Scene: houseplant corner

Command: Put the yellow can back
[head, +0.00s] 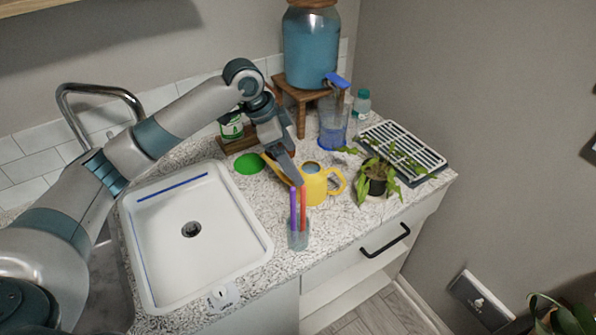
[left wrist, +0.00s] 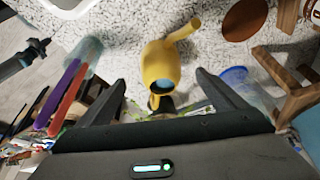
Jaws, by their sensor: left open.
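The yellow can (head: 314,186) is a small watering can standing upright on the speckled counter, with its handle to the right. It also shows in the left wrist view (left wrist: 160,65), in the middle ahead of my fingers. My left gripper (head: 287,170) is open, above and close by the can on its left side, and hides part of its spout. In the left wrist view its two fingers (left wrist: 160,78) are spread with the can's handle end between them. I see no contact. A green disc (head: 249,163) lies flat on the counter left of the gripper.
A clear cup (head: 298,238) with purple and red sticks stands in front of the can. A potted plant (head: 376,184) and slatted rack (head: 405,145) are right. A blue jug (head: 332,130) and wooden stand (head: 300,92) are behind. A sink (head: 165,270) is left.

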